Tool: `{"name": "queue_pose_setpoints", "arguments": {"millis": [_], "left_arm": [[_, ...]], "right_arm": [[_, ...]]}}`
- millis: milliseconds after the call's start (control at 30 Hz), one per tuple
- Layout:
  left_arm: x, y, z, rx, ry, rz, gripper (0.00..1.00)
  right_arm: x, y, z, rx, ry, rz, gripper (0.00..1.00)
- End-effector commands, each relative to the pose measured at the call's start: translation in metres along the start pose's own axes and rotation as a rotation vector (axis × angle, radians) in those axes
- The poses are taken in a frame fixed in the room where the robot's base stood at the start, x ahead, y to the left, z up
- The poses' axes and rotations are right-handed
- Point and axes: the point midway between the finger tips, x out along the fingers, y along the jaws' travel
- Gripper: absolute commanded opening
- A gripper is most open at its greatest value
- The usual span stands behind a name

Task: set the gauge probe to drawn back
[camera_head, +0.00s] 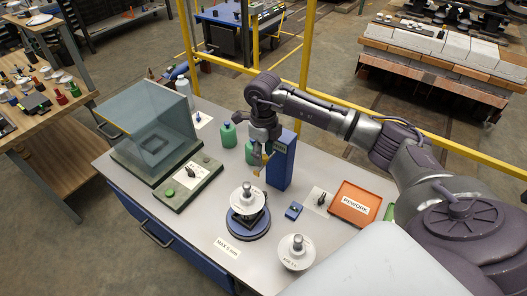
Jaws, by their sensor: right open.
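A blue upright column (282,162), which looks like the gauge stand, rises behind a blue turntable (250,226). A white disc-shaped insulator piece with a metal cap (247,199) sits on the turntable. My right gripper (262,158) points down just left of the column's upper part, above and behind the insulator. It is open; I see nothing held in it. A small yellow part shows by its fingertips; I cannot tell whether it belongs to the probe. The probe's position is too small and covered to read. My left gripper is out of view.
A clear-walled box (150,118) and a control plate with a black knob (190,174) stand left. Green bottles (228,135) stand behind. A second insulator piece (296,252), small blue block (294,211), knob plate (319,199) and orange REWORK tray (356,203) lie right.

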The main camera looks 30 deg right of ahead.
Motion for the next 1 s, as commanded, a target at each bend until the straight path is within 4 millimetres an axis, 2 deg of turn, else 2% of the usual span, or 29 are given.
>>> {"name": "queue_pose_setpoints", "arguments": {"millis": [200, 467, 700, 767, 1000], "left_arm": [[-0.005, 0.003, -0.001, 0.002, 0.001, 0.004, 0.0], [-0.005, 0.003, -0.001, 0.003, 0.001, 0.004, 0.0], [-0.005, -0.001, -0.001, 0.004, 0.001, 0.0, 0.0], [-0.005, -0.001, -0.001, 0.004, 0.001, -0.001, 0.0], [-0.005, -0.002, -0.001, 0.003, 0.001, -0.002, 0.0]], "right_arm": [[0.014, 0.0, -0.001, 0.001, 0.0, 0.0, 0.49], [0.015, 0.0, 0.0, 0.0, 0.0, 0.0, 0.49], [0.015, 0.0, 0.0, 0.0, -0.001, 0.0, 0.09], [0.015, 0.0, 0.0, 0.0, -0.001, 0.0, 0.0], [0.015, 0.0, 0.0, 0.0, -0.001, 0.0, 0.0]]}}
